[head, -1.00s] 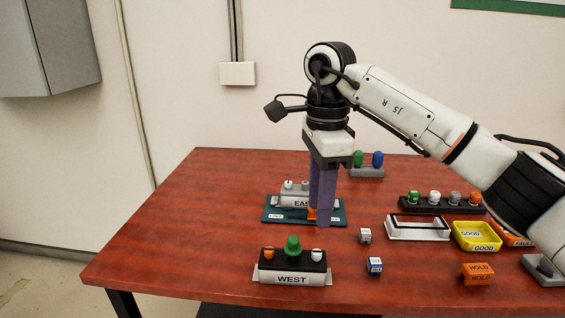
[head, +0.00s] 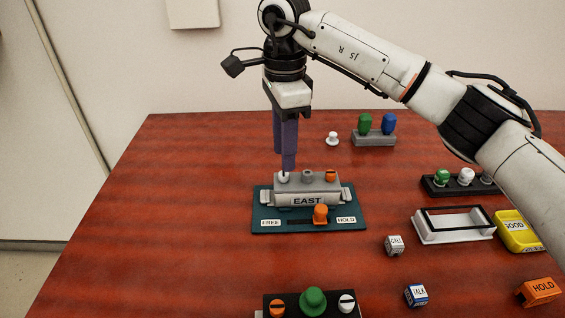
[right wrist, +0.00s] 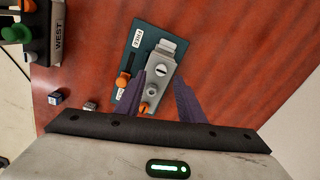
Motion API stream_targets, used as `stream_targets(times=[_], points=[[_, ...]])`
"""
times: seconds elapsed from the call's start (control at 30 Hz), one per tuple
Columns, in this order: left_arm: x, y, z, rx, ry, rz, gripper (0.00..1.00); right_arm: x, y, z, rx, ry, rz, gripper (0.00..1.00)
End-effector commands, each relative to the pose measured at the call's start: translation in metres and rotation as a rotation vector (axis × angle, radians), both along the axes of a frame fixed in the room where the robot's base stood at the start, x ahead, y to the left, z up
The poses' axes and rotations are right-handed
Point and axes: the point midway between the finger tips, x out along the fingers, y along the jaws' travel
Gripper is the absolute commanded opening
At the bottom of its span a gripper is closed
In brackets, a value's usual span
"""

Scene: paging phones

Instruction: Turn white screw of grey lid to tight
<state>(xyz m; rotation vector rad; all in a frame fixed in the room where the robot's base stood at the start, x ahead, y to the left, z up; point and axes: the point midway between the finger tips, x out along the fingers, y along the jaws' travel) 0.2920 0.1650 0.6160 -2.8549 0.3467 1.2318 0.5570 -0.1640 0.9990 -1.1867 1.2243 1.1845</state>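The grey lid (head: 307,190) is a block marked EAST on a teal base (head: 262,221). Its top bears a white screw (head: 283,177) at the left end, a grey screw (head: 307,176) in the middle and an orange screw (head: 330,176) at the right. My right gripper (head: 284,164) points down with purple fingers just above the white screw. In the right wrist view the fingers are apart, open and empty, with the slotted white screw (right wrist: 161,70) between and just beyond the tips. Contact cannot be told. My left gripper is not in view.
An orange slider (head: 320,214) stands beside the HOLD label. The WEST block (head: 312,303) with its green knob is at the front. A white knob (head: 332,138) and a stand with green and blue knobs (head: 374,139) are behind. Cubes and trays lie right; the table's left is clear.

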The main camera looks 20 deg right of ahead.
Motion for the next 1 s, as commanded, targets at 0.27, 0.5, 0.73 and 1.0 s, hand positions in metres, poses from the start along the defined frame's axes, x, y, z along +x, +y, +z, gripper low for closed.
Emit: stream_targets(times=[0.27,0.5,0.73,1.0], points=[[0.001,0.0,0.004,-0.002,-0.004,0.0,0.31,0.0,0.0,-0.041,0.0,0.002,0.0,0.35],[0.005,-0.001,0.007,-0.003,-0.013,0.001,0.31,0.0,0.0,-0.05,0.0,-0.001,0.0,0.35],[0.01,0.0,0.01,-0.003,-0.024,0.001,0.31,0.0,0.0,-0.049,0.0,-0.001,0.0,0.23],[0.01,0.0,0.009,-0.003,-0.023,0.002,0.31,0.0,0.0,-0.049,0.0,-0.001,-0.001,0.0]])
